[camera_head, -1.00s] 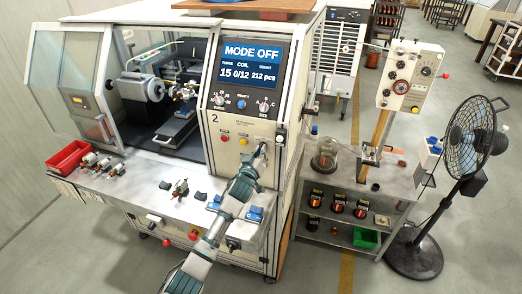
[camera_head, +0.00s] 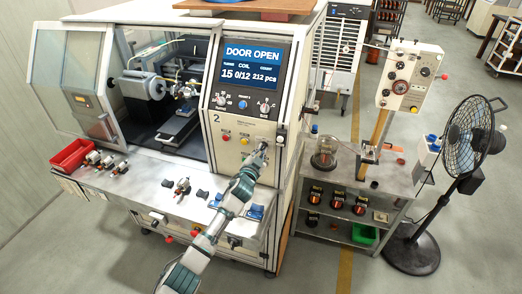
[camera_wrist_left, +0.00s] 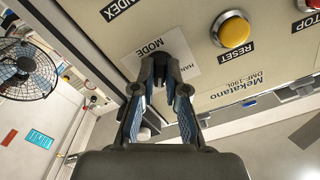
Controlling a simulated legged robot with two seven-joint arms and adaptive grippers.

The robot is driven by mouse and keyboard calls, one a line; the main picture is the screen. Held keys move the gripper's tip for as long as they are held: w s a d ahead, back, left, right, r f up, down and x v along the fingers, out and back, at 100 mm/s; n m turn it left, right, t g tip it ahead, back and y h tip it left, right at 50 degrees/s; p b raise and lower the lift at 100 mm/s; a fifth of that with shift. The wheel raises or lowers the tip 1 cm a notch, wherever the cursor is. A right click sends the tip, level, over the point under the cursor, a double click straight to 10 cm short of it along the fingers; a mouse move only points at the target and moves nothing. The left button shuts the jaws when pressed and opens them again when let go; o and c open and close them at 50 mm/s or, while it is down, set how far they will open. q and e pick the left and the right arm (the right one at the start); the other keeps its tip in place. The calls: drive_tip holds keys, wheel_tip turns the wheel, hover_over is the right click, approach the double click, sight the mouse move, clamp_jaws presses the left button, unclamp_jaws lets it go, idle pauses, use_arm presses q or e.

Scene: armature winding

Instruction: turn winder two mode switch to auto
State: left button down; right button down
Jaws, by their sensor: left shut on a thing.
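Winder two is the machine marked "2", with a screen (camera_head: 250,65) that reads DOOR OPEN. Its mode switch sits low on the front panel, under the white plate marked MODE (camera_wrist_left: 150,47) in the left wrist view. The plate also shows the letters HAN. My left gripper (camera_head: 262,148) is at the lower right of the panel. In the left wrist view its fingers (camera_wrist_left: 162,66) are shut on the mode switch knob. The fingers hide the knob, so I cannot read its pointer position. My right gripper is not in view.
A yellow button (camera_wrist_left: 234,30) and a red STOP button (camera_wrist_left: 308,5) sit beside the switch. The winder's work shelf (camera_head: 150,185) holds several small parts and a red bin (camera_head: 72,156). A grey side table (camera_head: 345,178) and a black fan (camera_head: 468,140) stand to the right.

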use_arm(q)
drive_tip(key=shift+m, duration=1.2)
drive_tip(key=shift+f, duration=0.1)
drive_tip(key=c, duration=1.2)
unclamp_jaws()
drive_tip(key=shift+d, duration=0.1)
drive_tip(key=v, duration=1.2)
